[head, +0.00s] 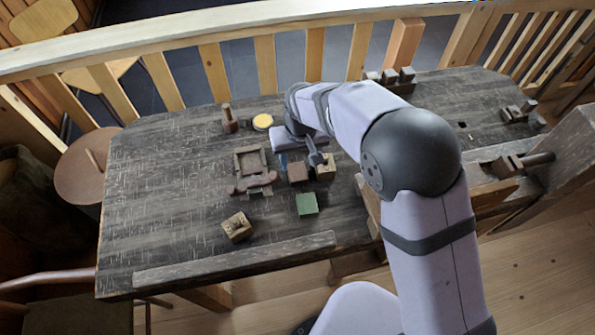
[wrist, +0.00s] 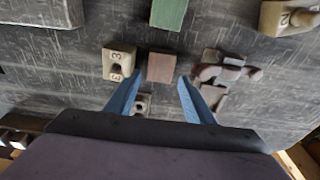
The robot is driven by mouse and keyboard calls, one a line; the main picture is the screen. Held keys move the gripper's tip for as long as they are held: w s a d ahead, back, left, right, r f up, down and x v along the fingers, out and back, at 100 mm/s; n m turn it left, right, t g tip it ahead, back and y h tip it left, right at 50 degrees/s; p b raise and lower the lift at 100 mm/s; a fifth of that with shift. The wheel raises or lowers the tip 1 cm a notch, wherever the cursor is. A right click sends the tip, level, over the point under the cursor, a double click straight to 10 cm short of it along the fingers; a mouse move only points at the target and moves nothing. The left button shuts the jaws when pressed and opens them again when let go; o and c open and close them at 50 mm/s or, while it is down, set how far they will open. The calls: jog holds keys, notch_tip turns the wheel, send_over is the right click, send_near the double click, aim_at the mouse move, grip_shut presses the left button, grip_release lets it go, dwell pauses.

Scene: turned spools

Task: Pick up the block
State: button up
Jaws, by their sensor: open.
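Several blocks lie on the dark worn workbench (head: 165,190); the pictures do not settle which is the task's block. A plain reddish-brown block (head: 298,172) shows in the wrist view (wrist: 161,67) just beyond the fingertips, centred between them. A pale wooden block marked 3 (wrist: 119,64) sits close to its left there, and also shows in the head view (head: 326,170). A green block (head: 307,204) lies nearer the bench front, also in the wrist view (wrist: 168,14). My gripper (wrist: 161,80) is open and empty, its blue fingers spread above the bench.
A carved wooden piece (head: 250,160) lies left of the gripper, close to the reddish-brown block. Another pale block (head: 237,227) lies front left. A yellow disc (head: 262,121) and a small wooden post (head: 229,119) stand behind. The bench's left side is clear.

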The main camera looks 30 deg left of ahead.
aim_at(298, 171)
jog(key=shift+s+d+f+p, duration=0.1)
jog(key=shift+f+p, duration=0.5)
jog(key=shift+f, duration=0.15)
jog(key=shift+a+f+p, duration=0.2)
jog(key=shift+f+p, duration=0.55)
jog(key=shift+f, duration=1.25)
jog(key=c, duration=0.9)
jog(key=shift+r, duration=0.15)
notch_tip(298, 171, up, 10)
jog(key=b, duration=0.3)
